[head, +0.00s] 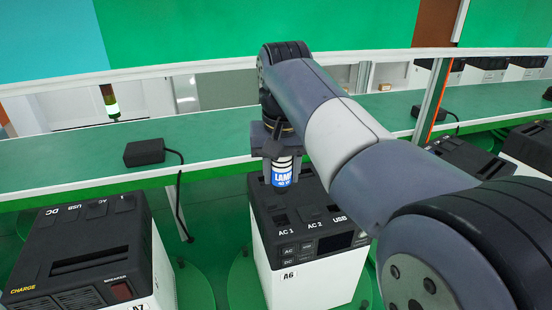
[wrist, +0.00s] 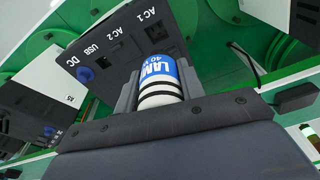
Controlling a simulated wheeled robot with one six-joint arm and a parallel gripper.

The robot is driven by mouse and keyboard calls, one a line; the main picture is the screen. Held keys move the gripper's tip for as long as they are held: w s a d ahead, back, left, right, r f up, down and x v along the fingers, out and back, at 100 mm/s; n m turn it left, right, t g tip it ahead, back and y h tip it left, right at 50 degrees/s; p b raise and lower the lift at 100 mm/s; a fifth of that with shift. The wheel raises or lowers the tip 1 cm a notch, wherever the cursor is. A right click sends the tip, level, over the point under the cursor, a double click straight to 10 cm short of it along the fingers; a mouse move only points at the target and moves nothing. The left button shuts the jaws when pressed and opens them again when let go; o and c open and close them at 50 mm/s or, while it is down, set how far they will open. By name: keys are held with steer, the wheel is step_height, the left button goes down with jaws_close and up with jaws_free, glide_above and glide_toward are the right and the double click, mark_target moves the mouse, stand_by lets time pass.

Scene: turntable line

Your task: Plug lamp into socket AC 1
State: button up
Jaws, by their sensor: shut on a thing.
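The lamp plug (head: 283,176), a white cylinder with a blue "LAMP 40" label and dark bands, is held upright in my gripper (head: 279,152). In the wrist view, the lamp (wrist: 158,78) sits between the two fingers of my gripper (wrist: 158,88), which are shut on it. It is over the black top of power station A6 (head: 309,240), near the AC 1 socket (head: 281,218). The AC 1 socket (wrist: 156,33) shows just beyond the lamp in the wrist view. The lamp's lower end is partly hidden there, and I cannot tell how wide the gap is.
AC 2 and USB outlets lie beside AC 1, and a blue round plug (wrist: 85,74) is at DC. Station A7 (head: 75,250) stands at the left. A black adapter (head: 145,152) with a hanging cable lies on the green shelf (head: 80,170) behind. More stations (head: 470,158) are at the right.

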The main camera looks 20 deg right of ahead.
mark_target(282, 192)
steer(key=shift+s+f, duration=0.15)
steer(key=shift+f, duration=0.4)
step_height(282, 192, down, 4)
steer(key=shift+f, duration=0.1)
steer(key=shift+f+b, duration=0.75)
steer(key=shift+f, duration=0.35)
steer(key=shift+f+b, duration=0.7)
steer(key=shift+f, duration=0.65)
stand_by(0.4)
steer(key=o, duration=1.1)
steer(key=shift+o, duration=0.2)
steer(key=r, duration=0.3)
steer(key=s+r, duration=0.1)
steer(key=r, duration=0.7)
steer(key=shift+s+a, duration=0.15)
steer(key=shift+a, duration=0.05)
steer(key=shift+f, duration=0.15)
